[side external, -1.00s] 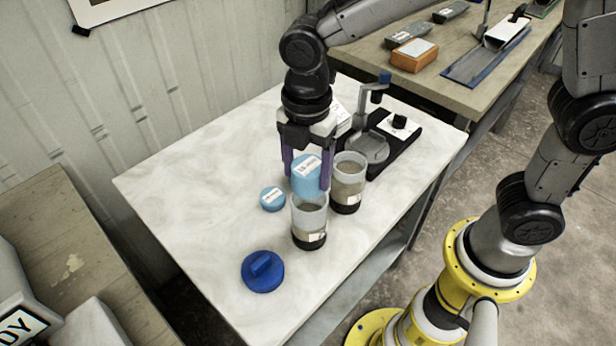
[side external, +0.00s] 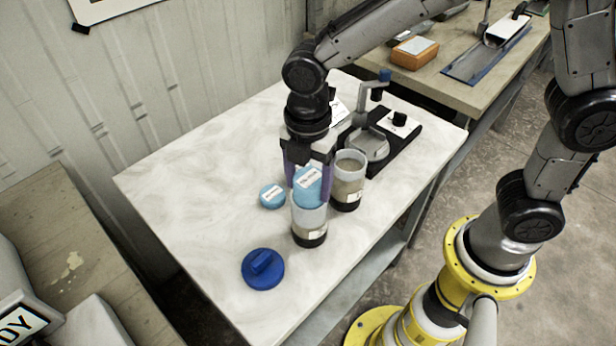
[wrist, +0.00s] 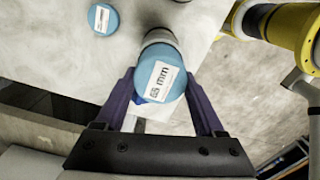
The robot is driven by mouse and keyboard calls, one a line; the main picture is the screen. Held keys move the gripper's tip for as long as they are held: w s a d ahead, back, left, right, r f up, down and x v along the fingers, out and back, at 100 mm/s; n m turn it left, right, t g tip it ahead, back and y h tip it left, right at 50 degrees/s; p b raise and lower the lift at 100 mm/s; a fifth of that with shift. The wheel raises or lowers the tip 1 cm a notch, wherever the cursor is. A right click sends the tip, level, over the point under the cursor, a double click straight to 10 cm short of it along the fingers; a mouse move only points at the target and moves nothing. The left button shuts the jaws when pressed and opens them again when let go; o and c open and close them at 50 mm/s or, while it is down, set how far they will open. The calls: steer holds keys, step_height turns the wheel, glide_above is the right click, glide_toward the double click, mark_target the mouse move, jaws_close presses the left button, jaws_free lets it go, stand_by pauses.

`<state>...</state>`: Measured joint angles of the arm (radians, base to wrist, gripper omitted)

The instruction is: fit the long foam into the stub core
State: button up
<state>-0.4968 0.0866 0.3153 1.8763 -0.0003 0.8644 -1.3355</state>
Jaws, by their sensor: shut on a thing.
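My gripper (side external: 309,186) is shut on a tall light-blue foam cylinder with a white label (side external: 307,188). In the wrist view the foam (wrist: 159,78) sits between the purple fingers, and its label reads 55 mm. A clear tube with a dark base and grey-brown fill (side external: 309,228) stands directly below the foam in the side view. The foam's lower end overlaps the tube's mouth there; I cannot tell whether it is inside or just above. A second, similar clear tube (side external: 348,182) stands behind to the right. A short light-blue foam disc (side external: 272,196) lies on the table to the left.
A dark blue cap with a grip bar (side external: 263,268) lies near the table's front. A black-based device with a post and round plate (side external: 376,140) stands at the back right. The white tabletop (side external: 190,190) is clear on the left.

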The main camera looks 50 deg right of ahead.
mark_target(309, 180)
steer(key=o, duration=1.3)
steer(key=shift+d+r, duration=0.1)
steer(key=shift+r, duration=6.6)
steer(key=shift+s+d+f+m+t, duration=0.3)
steer(key=shift+s+d+m+t, duration=0.65)
steer(key=shift+s+d+m, duration=2.15)
steer(key=shift+s+d+f+m+t, duration=0.3)
steer(key=shift+s+d+m+t, duration=0.6)
steer(key=shift+s+d+m, duration=2.15)
steer(key=shift+s+d+f+m+t, duration=0.3)
steer(key=shift+s+d+m+t, duration=0.8)
steer(key=shift+d+m, duration=2.2)
